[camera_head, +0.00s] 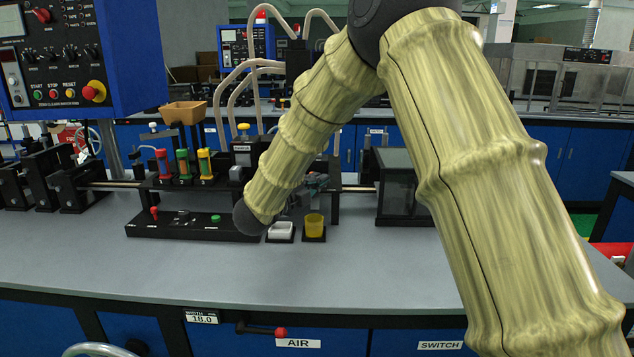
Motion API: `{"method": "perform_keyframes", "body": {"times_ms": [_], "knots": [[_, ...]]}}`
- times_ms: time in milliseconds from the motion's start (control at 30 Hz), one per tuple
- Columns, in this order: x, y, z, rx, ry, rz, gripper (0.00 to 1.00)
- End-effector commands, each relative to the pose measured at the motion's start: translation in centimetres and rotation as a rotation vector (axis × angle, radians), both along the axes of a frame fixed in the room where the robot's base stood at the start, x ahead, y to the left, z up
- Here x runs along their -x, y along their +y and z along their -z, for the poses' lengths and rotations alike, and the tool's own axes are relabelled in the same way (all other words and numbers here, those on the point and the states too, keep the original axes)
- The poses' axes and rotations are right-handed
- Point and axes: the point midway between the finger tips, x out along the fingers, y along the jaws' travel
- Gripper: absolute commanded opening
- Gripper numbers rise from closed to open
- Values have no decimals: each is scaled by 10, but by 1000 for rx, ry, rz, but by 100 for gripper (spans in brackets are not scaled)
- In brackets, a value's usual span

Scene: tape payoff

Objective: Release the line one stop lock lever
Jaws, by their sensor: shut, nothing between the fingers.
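A black control panel (180,226) lies on the grey bench, left of my wrist. A small red-knobbed lever (154,212) stands at its left end, and a green button (215,218) sits near its right end. The panel's labels are too small to read, so I cannot tell for sure which lever is the line one stop lock. My gripper (314,184) shows only in part behind my forearm, above the white and yellow cups. It is shut and empty, and apart from the red-knobbed lever.
Red, green and yellow cylinders (182,164) stand behind the panel. A white tray (281,231) and a yellow cup (314,225) sit to its right. A blue control box (130,50) hangs at upper left. The front bench top is clear.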

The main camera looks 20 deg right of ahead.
Motion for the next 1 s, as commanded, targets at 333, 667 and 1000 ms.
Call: {"method": "perform_keyframes", "body": {"times_ms": [333,667,1000], "knots": [[-1,5,-1,0,-2,-7,0],[11,42,2,1,0,-2,0],[24,81,3,0,-1,5,0]]}}
